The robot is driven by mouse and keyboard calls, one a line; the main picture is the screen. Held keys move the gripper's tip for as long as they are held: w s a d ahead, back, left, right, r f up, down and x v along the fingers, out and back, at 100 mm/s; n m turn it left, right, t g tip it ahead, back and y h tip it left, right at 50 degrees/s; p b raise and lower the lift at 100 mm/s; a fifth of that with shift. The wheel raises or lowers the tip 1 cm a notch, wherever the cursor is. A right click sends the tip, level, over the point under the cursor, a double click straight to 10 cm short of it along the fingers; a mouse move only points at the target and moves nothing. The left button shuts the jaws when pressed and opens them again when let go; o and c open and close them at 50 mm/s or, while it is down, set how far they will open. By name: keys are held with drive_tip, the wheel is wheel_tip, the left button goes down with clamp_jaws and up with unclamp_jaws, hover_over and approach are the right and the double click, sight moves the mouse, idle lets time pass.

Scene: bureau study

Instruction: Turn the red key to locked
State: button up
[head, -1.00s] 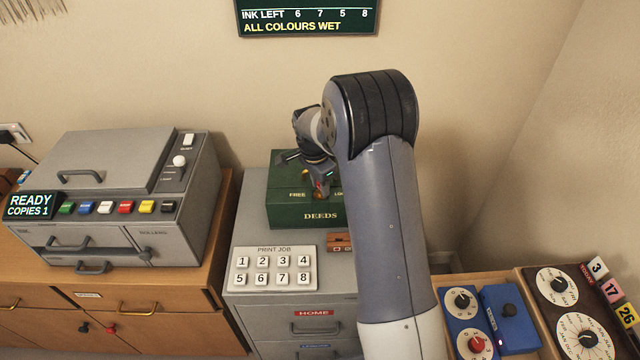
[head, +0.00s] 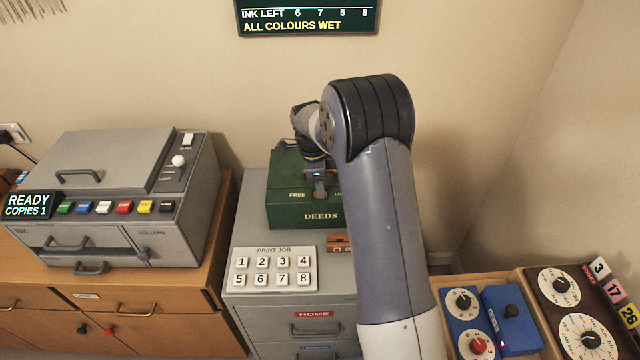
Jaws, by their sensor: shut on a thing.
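A green box marked DEEDS (head: 287,214) stands on the grey cabinet. Its front carries the word FREE at left and a partly covered word at right. My gripper (head: 319,190) is at the box between these two words, its fingers pointing down toward the front face. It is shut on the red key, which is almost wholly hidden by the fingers. Which way the key is turned cannot be made out. My arm covers the right side of the box.
The grey cabinet (head: 262,318) carries a white PRINT JOB keypad (head: 273,268) in front of the box. A grey printer (head: 110,200) stands at left. Blue dial boxes (head: 512,322) and a brown dial panel (head: 550,307) are at right. A dark sign hangs above.

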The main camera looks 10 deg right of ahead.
drive_tip(key=m, duration=0.3)
drive_tip(key=shift+m, duration=0.4)
